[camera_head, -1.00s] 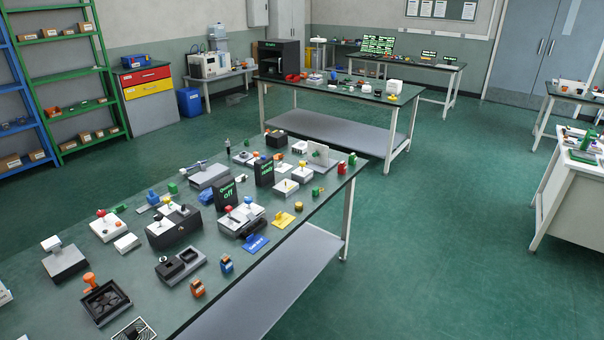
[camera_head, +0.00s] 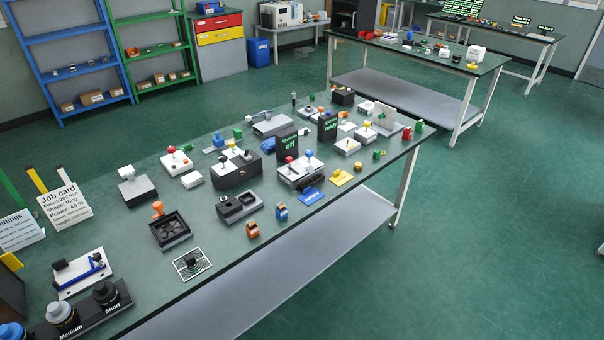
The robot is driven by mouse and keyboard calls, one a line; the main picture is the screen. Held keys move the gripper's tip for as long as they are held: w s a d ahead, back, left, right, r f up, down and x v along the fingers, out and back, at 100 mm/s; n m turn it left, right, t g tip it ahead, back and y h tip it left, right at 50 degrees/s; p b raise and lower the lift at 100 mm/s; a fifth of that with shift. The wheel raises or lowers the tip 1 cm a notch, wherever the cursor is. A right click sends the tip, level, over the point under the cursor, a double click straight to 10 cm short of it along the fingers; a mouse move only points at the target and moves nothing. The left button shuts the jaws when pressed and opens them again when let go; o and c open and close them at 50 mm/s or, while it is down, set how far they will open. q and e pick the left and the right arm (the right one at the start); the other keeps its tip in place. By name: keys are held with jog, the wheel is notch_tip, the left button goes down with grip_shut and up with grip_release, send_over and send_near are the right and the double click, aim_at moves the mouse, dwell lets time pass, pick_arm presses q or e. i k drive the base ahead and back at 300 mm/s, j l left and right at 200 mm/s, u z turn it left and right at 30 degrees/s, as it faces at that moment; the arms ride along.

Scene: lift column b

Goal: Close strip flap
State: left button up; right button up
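I cannot tell for sure which item is the strip flap. A white plate with a blue bar and a black block (camera_head: 82,272) lies at the lower left of the near table. A dark open-topped box with an orange knob (camera_head: 172,231) stands right of it. A black box with two round parts on top (camera_head: 240,206) is further right. A grey device with a white raised head (camera_head: 136,187) stands on the table's left part. No flap is clearly visible on any of them at this size. Neither gripper is in view.
The near table (camera_head: 110,217) is crowded with small devices. A job card (camera_head: 65,205) stands at its left, and a black holder with Medium and Short pieces (camera_head: 82,312) is at the lower left. Green floor (camera_head: 470,250) is open to the right. A second table (camera_head: 400,95) stands behind.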

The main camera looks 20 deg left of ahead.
aim_at(311, 170)
jog(key=i+u, duration=0.2)
jog(key=i, duration=0.3)
jog(key=i+l+u, duration=0.25)
jog(key=i, duration=0.2)
jog(key=i+l+u, duration=0.2)
jog(key=i, duration=0.25)
jog(key=i+l+u, duration=0.25)
jog(key=i, duration=0.2)
